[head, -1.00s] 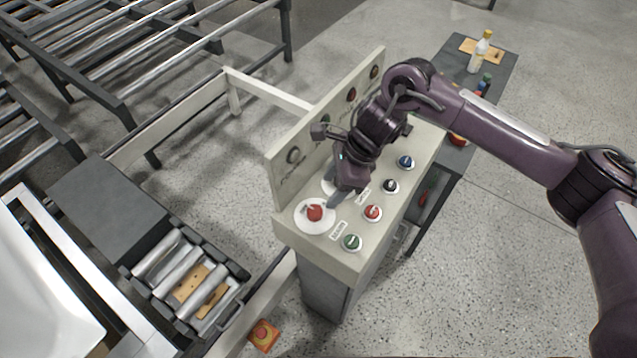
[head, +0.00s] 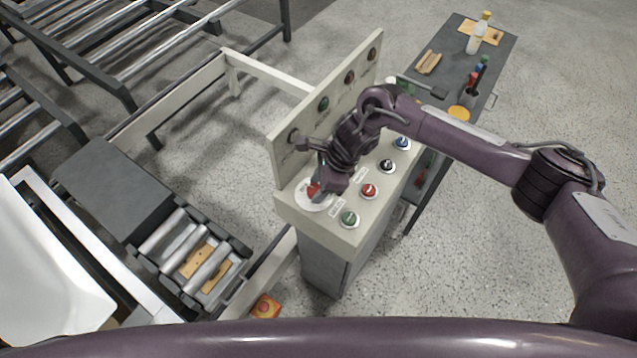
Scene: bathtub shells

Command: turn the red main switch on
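The red main switch (head: 311,190) is a red knob on a white round plate at the near left end of the cream control panel (head: 289,208). My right gripper (head: 318,193) reaches down over it from the upper right, with its fingertips at the knob and covering its right part. I cannot tell whether the fingers touch the knob or how far apart they are. The knob's setting is too small and too covered to read. My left gripper is not in view.
Green (head: 349,219), red (head: 369,191), black (head: 387,166) and blue (head: 402,143) buttons line the panel's right side, close to my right gripper. An upright back board (head: 340,105) stands behind. A dark table (head: 455,62) holds bottles and tools.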

